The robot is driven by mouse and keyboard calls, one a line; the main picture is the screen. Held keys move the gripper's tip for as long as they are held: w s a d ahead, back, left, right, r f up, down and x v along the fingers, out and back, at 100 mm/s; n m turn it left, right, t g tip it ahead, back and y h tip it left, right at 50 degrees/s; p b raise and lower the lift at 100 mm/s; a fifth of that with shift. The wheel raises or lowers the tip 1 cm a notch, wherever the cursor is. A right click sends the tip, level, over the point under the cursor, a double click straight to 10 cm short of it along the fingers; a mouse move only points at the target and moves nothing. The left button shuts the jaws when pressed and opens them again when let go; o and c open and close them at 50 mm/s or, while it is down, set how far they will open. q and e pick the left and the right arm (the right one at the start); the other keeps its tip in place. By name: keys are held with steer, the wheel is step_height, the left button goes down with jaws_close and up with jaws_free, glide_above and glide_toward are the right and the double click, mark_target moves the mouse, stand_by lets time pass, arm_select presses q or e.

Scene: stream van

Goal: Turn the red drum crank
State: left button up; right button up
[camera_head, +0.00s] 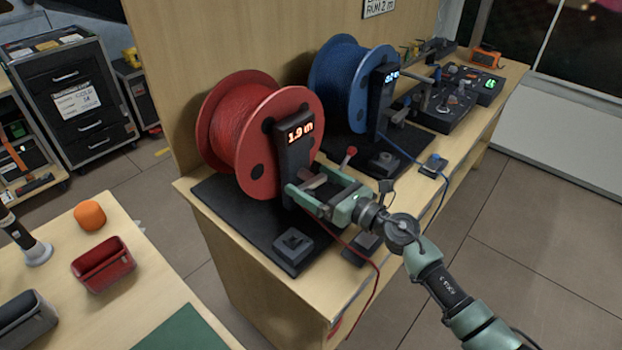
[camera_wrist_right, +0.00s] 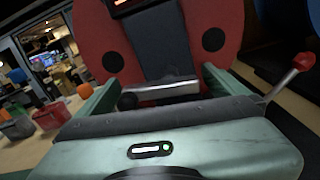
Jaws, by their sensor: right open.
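The red drum (camera_head: 240,125) stands on a black base at the near end of the wooden bench, behind a dark post with a display (camera_head: 300,131) reading "1.9 m". My right gripper (camera_head: 306,181) is open in front of this post, with its fingers pointing at it. In the right wrist view, a metal crank bar (camera_wrist_right: 165,88) with a dark knob (camera_wrist_right: 127,101) at its left end lies between the two fingers. I cannot tell whether the fingers touch it. A lever with a red knob (camera_wrist_right: 303,62) is outside the right finger. My left gripper is not in view.
A blue drum (camera_head: 345,85) stands farther along the bench, before a dark control panel (camera_head: 455,95). A red cable (camera_head: 376,285) hangs over the bench edge. A side table (camera_head: 140,265) is at lower left.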

steer(key=shift+w+a, duration=0.35)
steer(key=c, duration=1.2)
steer(key=shift+c, duration=0.2)
steer(key=shift+r+m, duration=0.1)
steer(key=shift+m, duration=0.2)
steer(key=shift+d+r+m+p, duration=0.1)
steer(key=shift+r+m+p, duration=0.05)
steer(key=shift+m+p, duration=0.7)
steer(key=shift+w+d+m+p, duration=0.1)
steer(key=shift+m+p, duration=0.3)
steer(key=shift+m, duration=0.75)
steer(key=shift+w+d+m+p, duration=0.1)
steer(key=shift+m+p, duration=0.3)
steer(key=shift+m, duration=0.7)
